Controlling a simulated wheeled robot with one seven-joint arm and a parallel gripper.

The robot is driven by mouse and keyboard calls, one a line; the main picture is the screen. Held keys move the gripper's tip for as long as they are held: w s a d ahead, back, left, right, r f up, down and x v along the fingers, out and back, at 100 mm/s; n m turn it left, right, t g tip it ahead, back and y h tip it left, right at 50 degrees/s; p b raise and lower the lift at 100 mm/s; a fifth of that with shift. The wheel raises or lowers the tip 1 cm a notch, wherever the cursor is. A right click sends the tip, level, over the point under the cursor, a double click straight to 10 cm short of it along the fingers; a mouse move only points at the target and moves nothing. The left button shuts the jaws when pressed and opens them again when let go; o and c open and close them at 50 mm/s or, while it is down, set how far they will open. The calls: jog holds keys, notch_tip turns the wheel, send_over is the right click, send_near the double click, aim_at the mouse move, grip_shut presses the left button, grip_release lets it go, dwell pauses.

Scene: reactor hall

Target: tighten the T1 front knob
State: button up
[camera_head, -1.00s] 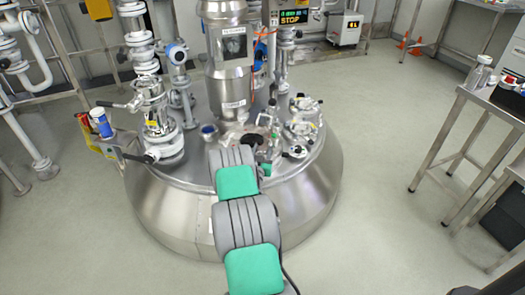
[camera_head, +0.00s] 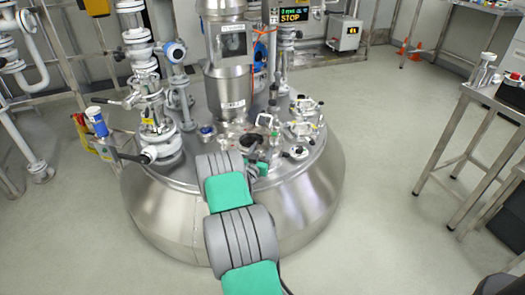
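The steel reactor vessel (camera_head: 150,215) fills the middle, its domed lid crowded with fittings. At the lid's right front is a group of clamped ports (camera_head: 304,129) with small dark knobs. One dark knob (camera_head: 298,152) sits at the front of this group. I cannot read any T1 label, so I cannot tell which knob is the T1 front knob. My arm reaches over the vessel's front rim. My gripper (camera_head: 256,158) is small and partly hidden beyond my arm, low over the lid, left of the dark knob. Its fingers cannot be made out, nor whether it touches anything.
A tall steel drive column (camera_head: 228,90) stands on the lid behind my gripper. A valve stack (camera_head: 157,120) with pipes rises at left. A display reading STOP (camera_head: 292,16) is behind. A steel table (camera_head: 480,95) stands at right, with clear floor (camera_head: 385,150) between.

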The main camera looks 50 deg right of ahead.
jog(key=o, duration=0.3)
jog(key=p+v, duration=0.1)
jog(key=v, duration=0.6)
jog(key=shift+s+a, duration=0.15)
jog(key=shift+a, duration=0.25)
